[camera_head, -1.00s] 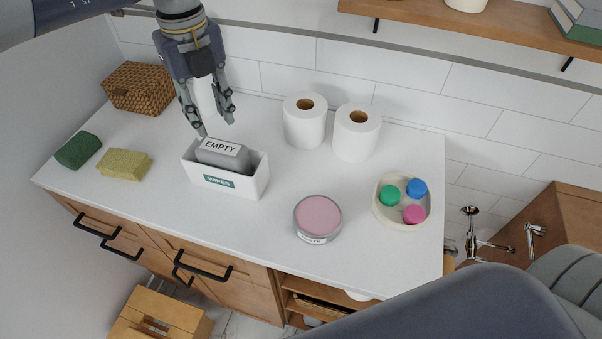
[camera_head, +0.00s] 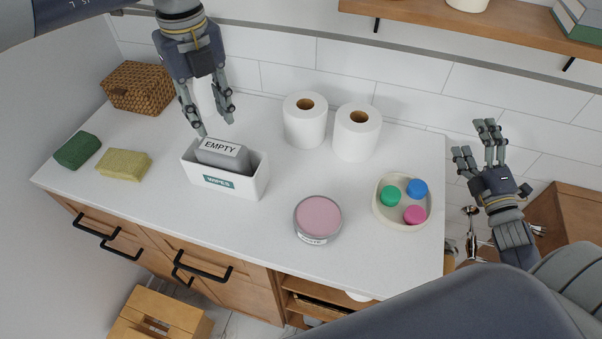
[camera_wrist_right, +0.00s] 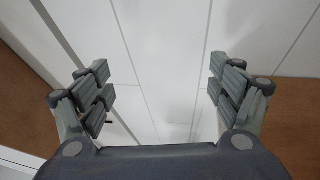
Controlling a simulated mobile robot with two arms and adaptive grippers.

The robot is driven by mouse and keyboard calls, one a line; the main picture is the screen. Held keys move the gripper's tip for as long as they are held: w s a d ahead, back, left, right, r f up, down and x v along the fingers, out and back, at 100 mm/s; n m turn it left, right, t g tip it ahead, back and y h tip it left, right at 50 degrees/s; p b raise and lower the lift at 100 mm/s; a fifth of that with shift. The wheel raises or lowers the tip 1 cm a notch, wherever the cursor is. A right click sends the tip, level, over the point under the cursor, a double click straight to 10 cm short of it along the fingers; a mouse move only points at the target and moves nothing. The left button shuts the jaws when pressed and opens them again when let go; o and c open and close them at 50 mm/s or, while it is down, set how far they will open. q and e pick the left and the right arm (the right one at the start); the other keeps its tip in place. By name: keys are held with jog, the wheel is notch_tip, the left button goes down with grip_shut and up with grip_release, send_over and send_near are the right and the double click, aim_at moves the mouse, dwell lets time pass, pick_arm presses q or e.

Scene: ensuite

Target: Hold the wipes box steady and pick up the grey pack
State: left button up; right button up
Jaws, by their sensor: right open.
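The white wipes box (camera_head: 226,186) stands on the counter with a teal WIPES label on its front. The grey pack (camera_head: 215,157), with a white EMPTY label on top, sits in the left part of the box and sticks up above its rim. My left gripper (camera_head: 216,129) points down just behind the box, fingers apart; one fingertip is close to the box's back left corner, and contact cannot be told. My right gripper (camera_head: 474,137) is open and empty, raised beyond the counter's right end, far from the box. The right wrist view shows its spread fingers (camera_wrist_right: 157,88) with only wall between.
A pink-topped tin (camera_head: 318,216) and a round tray (camera_head: 379,207) of coloured caps lie between the box and my right gripper. Two paper rolls (camera_head: 304,125) (camera_head: 357,137) stand behind. Sponges (camera_head: 123,165) (camera_head: 78,150) and a wicker basket (camera_head: 139,91) are at left. A shelf (camera_head: 500,25) hangs above.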

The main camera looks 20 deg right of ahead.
aim_at(262, 166)
jog(key=w+a+r+n+y, duration=0.4)
jog(key=a+r+n+y, duration=0.3)
jog(key=a, duration=0.6)
jog(key=w+a+r+n+y, duration=0.3)
jog(key=a+r+n+y, duration=0.2)
jog(key=a+r+y, duration=0.5)
pick_arm(q)
jog(key=shift+a, duration=0.1)
pick_arm(e)
jog(key=s+a+f+n+g, duration=0.1)
jog(key=a+f+n+g, duration=0.2)
jog(key=a+f+n, duration=0.2)
jog(key=s+a+f+n+g+y, duration=0.1)
jog(key=s+a+f+n+g, duration=0.1)
jog(key=a+f+n, duration=0.3)
jog(key=s+a+f+n+g+y, duration=0.1)
jog(key=s+a+f+n+g, duration=0.1)
jog(key=a+f+n, duration=0.3)
jog(key=shift+a+n+g, duration=0.9)
jog(key=shift+a+n, duration=1.1)
jog(key=shift+n, duration=0.1)
jog(key=shift+x, duration=5.25)
jog(key=shift+r, duration=0.1)
jog(key=c, duration=1.2)
